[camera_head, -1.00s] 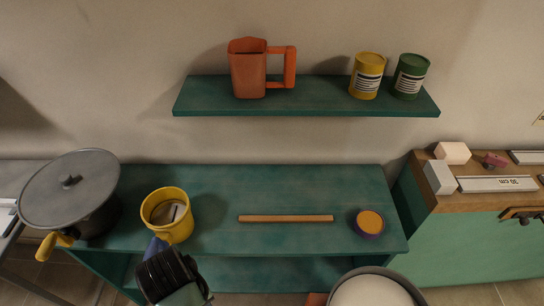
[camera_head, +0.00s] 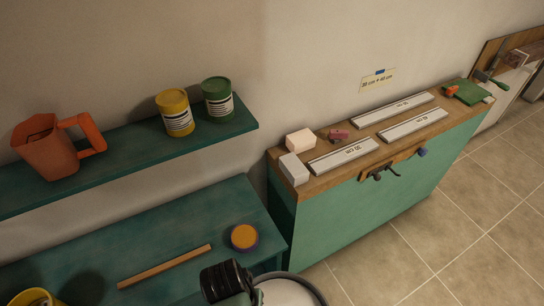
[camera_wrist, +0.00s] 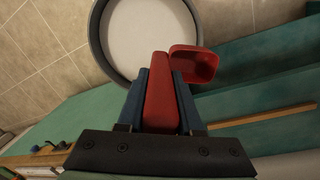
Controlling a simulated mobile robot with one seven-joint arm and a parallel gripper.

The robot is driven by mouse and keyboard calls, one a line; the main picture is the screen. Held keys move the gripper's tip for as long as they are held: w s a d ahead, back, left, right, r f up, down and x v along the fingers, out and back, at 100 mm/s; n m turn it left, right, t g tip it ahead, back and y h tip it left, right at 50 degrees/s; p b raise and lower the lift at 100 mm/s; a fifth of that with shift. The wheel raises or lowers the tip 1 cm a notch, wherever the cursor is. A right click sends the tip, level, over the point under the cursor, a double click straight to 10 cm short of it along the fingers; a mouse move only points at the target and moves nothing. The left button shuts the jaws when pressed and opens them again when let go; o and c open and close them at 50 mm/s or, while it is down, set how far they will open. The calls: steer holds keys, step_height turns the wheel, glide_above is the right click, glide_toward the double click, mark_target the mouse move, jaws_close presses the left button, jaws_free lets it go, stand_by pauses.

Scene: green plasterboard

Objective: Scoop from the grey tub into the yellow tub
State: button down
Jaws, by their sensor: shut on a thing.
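My gripper (camera_wrist: 160,92) is shut on the handle of a red scoop (camera_wrist: 195,66) in the wrist view. The scoop's bowl shows red inside, with no load visible, and overlaps the right rim of the grey tub (camera_wrist: 97,45). I cannot tell its height above the rim. Pale material (camera_wrist: 150,35) fills the tub's round opening. In the head view, the grey tub (camera_head: 318,290) is cut by the bottom edge, with my dark wrist at its left; the fingers and scoop are hidden there. The yellow tub (camera_head: 42,294) is mostly cut off at bottom left.
A wooden strip (camera_head: 165,266) and a purple-and-orange round item (camera_head: 244,237) lie on the green bench (camera_head: 100,248). A shelf above holds an orange jug (camera_head: 45,150) and two cans. A green cabinet (camera_head: 370,215) stands right; open tiled floor lies beyond.

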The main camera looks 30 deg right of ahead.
steer(key=s+d+r+m+g+p, duration=0.1)
steer(key=s+d+m+g+p, duration=0.1)
steer(key=s+d+m+p, duration=0.45)
steer(key=w+a+b+x, duration=0.1)
steer(key=a+b+x, duration=0.1)
steer(key=b+x, duration=0.9)
steer(key=shift+f+h+b, duration=0.3)
steer(key=shift+f, duration=0.95)
steer(key=shift+s+a+r, duration=0.1)
steer(key=shift+r, duration=0.05)
step_height(320, 180, up, 13)
steer(key=t+y+p, duration=0.1)
steer(key=t+p, duration=0.1)
steer(key=p, duration=1.1)
steer(key=shift+t+y, duration=0.3)
steer(key=shift+y, duration=0.1)
